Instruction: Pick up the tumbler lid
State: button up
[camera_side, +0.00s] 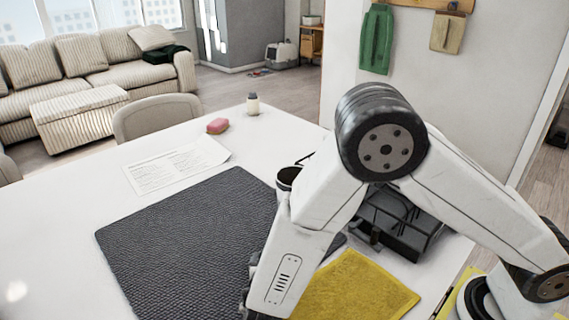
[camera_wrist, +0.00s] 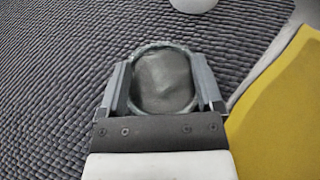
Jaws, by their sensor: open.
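The tumbler lid (camera_wrist: 163,82) looks like a round grey-green disc with a paler rim and shows in the wrist view, on or just above the dark woven mat (camera_wrist: 50,80). My gripper (camera_wrist: 162,75) is open, with one finger on each side of the lid. I cannot tell whether the fingers touch its rim. In the side view the lid and the fingertips are hidden behind my arm, which reaches down over the right part of the mat (camera_side: 165,240).
A yellow cloth (camera_side: 355,288) lies right of the mat. A dark cup (camera_side: 288,178) and a black rack (camera_side: 400,225) stand behind my arm. A pink sponge (camera_side: 217,126), a small bottle (camera_side: 252,104) and a paper sheet (camera_side: 178,165) are farther back. The mat's left part is clear.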

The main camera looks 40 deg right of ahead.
grip_shut()
jog(key=shift+r, duration=0.1)
dwell(0.3)
jog(key=shift+r, duration=1.1)
jog(key=s+d+r, duration=0.4)
jog(key=s+r, duration=0.6)
jog(key=s, duration=0.3)
jog(key=shift+s+r, duration=0.2)
jog(key=shift+r, duration=0.1)
